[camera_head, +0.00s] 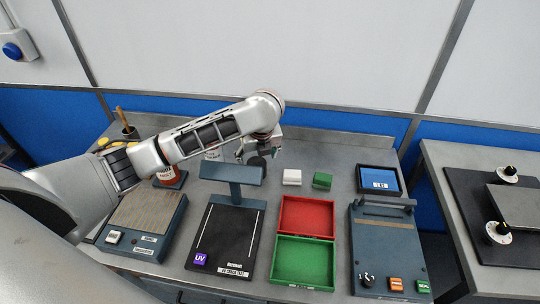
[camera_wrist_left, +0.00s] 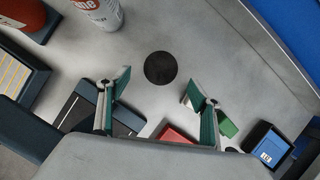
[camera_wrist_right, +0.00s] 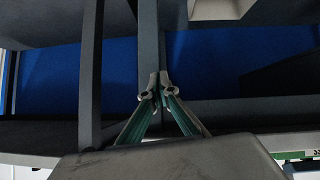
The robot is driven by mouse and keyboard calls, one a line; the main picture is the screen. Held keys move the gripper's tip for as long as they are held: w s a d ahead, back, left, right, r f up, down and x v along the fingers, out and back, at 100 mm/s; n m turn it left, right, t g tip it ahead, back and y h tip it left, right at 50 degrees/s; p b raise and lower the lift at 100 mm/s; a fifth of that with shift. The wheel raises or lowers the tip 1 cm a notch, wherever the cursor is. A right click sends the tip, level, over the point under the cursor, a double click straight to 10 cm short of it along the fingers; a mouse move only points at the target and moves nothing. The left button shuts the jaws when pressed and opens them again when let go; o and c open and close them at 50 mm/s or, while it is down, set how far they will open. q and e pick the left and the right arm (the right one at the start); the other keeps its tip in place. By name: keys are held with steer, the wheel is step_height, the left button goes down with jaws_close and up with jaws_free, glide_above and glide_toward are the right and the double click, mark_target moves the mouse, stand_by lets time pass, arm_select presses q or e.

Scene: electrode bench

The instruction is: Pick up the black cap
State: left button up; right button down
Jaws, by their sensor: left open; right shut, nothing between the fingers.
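The black cap (camera_wrist_left: 160,68) is a flat, round black disc on the grey bench top in the left wrist view. It lies ahead of and between the two fingers of my left gripper (camera_wrist_left: 158,90), which is open and empty, with a gap on each side. In the head view my left gripper (camera_head: 258,147) points down over the back of the bench, and the dark disc of the cap (camera_head: 257,161) shows just below it, partly hidden. My right gripper (camera_wrist_right: 160,82) shows only in its own wrist view, with its fingertips together and nothing between them.
A UV lamp stand (camera_head: 232,173), a red tray (camera_head: 306,202) and a green tray (camera_head: 303,278) stand in front of the cap. White (camera_head: 292,176) and green (camera_head: 322,180) blocks lie to its right. A printed white bottle (camera_wrist_left: 100,12) stands near it. The bench right around the cap is clear.

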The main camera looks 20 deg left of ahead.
mark_target(257, 163)
arm_select(q)
steer(key=shift+s+x, duration=0.15)
steer(key=shift+x, duration=0.55)
steer(key=shift+s+x, duration=0.15)
steer(key=shift+x, duration=0.55)
steer(key=shift+w+x, duration=0.15)
steer(key=shift+x, duration=1.2)
steer(key=shift+w+x, duration=0.1)
steer(key=shift+x, duration=1.2)
steer(key=shift+d+r, duration=0.1)
steer(key=c, duration=0.8)
